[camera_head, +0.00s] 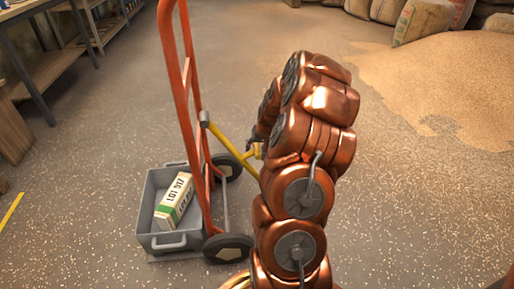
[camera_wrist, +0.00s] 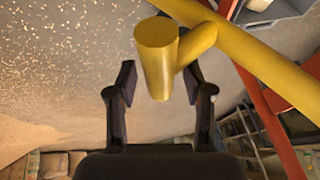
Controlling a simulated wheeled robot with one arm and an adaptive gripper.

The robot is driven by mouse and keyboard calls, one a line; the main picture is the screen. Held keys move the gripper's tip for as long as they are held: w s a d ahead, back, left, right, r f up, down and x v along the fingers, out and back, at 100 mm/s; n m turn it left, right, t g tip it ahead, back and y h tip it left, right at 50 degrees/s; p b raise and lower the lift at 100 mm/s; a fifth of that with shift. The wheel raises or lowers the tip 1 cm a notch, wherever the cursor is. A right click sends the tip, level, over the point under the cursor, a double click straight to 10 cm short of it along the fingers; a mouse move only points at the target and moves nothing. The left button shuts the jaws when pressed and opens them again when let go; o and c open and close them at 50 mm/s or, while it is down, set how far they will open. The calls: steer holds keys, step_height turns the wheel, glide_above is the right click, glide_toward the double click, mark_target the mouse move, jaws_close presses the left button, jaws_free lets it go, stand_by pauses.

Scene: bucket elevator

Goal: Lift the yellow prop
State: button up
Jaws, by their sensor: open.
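The yellow prop (camera_head: 226,139) slants from the red hand truck (camera_head: 187,88) down to the right, with a crosspiece at its end beside my arm. In the wrist view its short yellow cylindrical end (camera_wrist: 156,62) shows large, joined to the long yellow tube (camera_wrist: 255,58). My gripper (camera_wrist: 165,84) is open, one dark finger either side of the cylinder's lower part. I cannot tell whether a finger touches it. In the head view my copper arm hides most of the gripper.
A grey bin (camera_head: 154,218) holding a white and green carton (camera_head: 175,200) sits at the truck's foot, near its black wheels (camera_head: 228,248). Shelving (camera_head: 62,65) stands at upper left. Spilled grain (camera_head: 440,80) and sacks (camera_head: 423,20) lie at upper right. The floor between is clear.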

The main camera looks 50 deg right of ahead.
steer(key=shift+c, duration=0.4)
steer(key=c, duration=0.8)
steer(key=shift+f, duration=0.1)
jaws_close()
steer(key=shift+s, duration=0.1)
